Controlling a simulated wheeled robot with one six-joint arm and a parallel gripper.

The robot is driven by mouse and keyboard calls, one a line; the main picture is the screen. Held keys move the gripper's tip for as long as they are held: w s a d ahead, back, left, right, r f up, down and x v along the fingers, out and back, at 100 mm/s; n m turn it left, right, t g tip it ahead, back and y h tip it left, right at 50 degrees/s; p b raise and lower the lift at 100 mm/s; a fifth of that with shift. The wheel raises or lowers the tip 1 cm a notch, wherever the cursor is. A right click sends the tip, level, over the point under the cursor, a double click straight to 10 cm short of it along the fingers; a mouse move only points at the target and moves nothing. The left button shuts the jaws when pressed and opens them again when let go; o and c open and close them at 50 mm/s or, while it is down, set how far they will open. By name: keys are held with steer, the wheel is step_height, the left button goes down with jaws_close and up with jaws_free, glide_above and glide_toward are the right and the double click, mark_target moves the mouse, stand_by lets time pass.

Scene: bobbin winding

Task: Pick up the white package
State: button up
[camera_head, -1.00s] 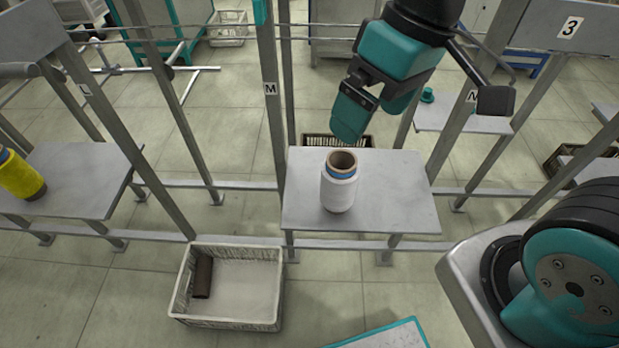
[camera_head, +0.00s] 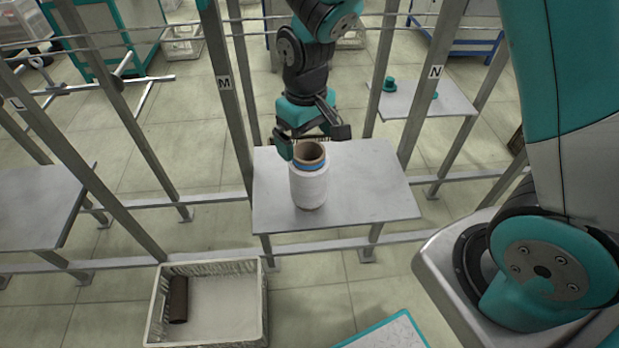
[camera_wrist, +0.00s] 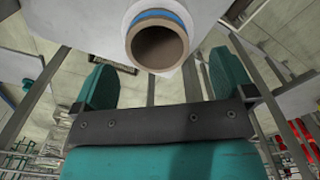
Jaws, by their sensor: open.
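The white package (camera_head: 309,187) is a white yarn bobbin with a brown cardboard core and a blue band near its top. It stands upright on the grey shelf plate (camera_head: 378,198) in the head view. My gripper (camera_head: 308,146) is just behind and above the bobbin's top in the head view. In the wrist view the bobbin's open core (camera_wrist: 158,46) shows at the top middle, beyond the two teal fingers of my gripper (camera_wrist: 160,80). The fingers are apart with nothing between them.
A cream crate (camera_head: 262,303) with a brown tube (camera_head: 179,299) inside stands on the floor at lower left. Upright posts marked M (camera_head: 226,90) and N (camera_head: 432,80) flank the plate. Another shelf plate (camera_head: 35,205) is at left.

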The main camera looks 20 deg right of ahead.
mark_target(308, 157)
steer(key=shift+d+f, duration=0.1)
steer(key=shift+f, duration=2.95)
steer(key=c, duration=1)
steer(key=shift+r, duration=0.1)
